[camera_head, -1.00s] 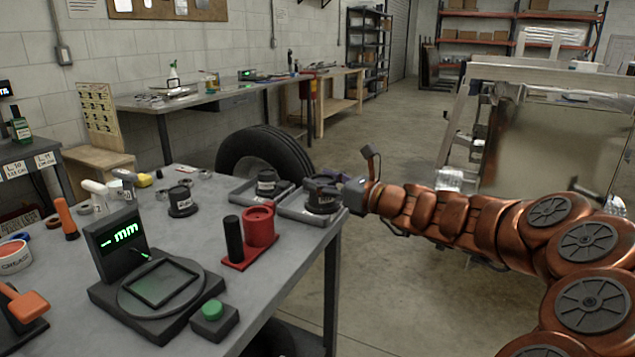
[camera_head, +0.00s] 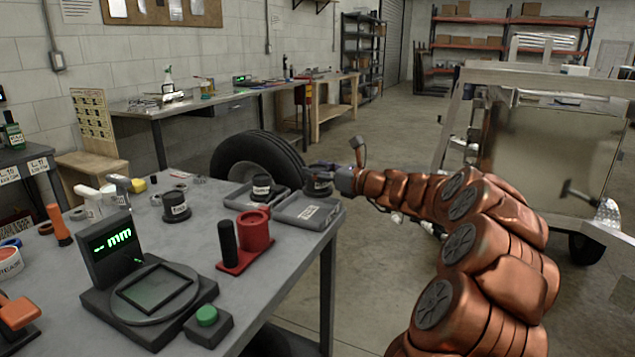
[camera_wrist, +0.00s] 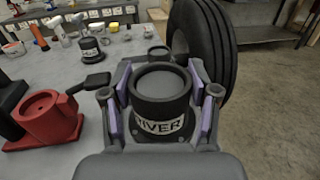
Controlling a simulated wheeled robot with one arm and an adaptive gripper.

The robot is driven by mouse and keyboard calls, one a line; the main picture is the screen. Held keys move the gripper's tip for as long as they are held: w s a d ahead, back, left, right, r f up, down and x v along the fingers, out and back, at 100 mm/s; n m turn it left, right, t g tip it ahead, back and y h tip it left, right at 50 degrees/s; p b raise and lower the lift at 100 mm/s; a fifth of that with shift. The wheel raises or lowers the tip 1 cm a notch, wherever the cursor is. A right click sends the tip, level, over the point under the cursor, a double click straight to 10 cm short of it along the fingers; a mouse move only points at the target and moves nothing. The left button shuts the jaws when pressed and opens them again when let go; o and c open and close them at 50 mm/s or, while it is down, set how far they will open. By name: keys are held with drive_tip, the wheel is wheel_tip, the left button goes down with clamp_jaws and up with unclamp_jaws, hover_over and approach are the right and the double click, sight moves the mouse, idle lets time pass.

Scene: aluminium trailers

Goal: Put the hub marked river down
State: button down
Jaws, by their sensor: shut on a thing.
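My gripper (camera_head: 330,172) is shut on a dark hub (camera_head: 317,189). In the wrist view the hub (camera_wrist: 160,100) stands upright between the fingers (camera_wrist: 160,90), and its white label reads "IVER", with the first letter cut off. In the head view it is at the back right corner of the bench, beyond the right grey tray (camera_head: 290,211). That tray's visible floor is bare apart from a white label. I cannot tell how far the hub is above the surface. A second labelled hub (camera_head: 262,187) sits at the left grey tray (camera_head: 236,202). A third hub (camera_head: 176,207) stands on the bench.
A red holder (camera_head: 254,232) with a black post stands in front of the trays. A measuring device (camera_head: 150,297) and a green button box (camera_head: 207,322) are at the bench front. A tyre (camera_head: 225,160) stands behind the bench.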

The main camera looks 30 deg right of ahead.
sight(318, 185)
drive_tip(key=shift+w+d, duration=0.15)
drive_tip(key=shift+w, duration=0.05)
drive_tip(key=shift+w+d+f, duration=0.1)
drive_tip(key=shift+w+f, duration=0.05)
drive_tip(key=shift+f, duration=0.15)
drive_tip(key=shift+f+b, duration=0.5)
drive_tip(key=shift+f, duration=0.9)
drive_tip(key=shift+f, duration=0.6)
drive_tip(key=shift+c, duration=1.4)
unclamp_jaws()
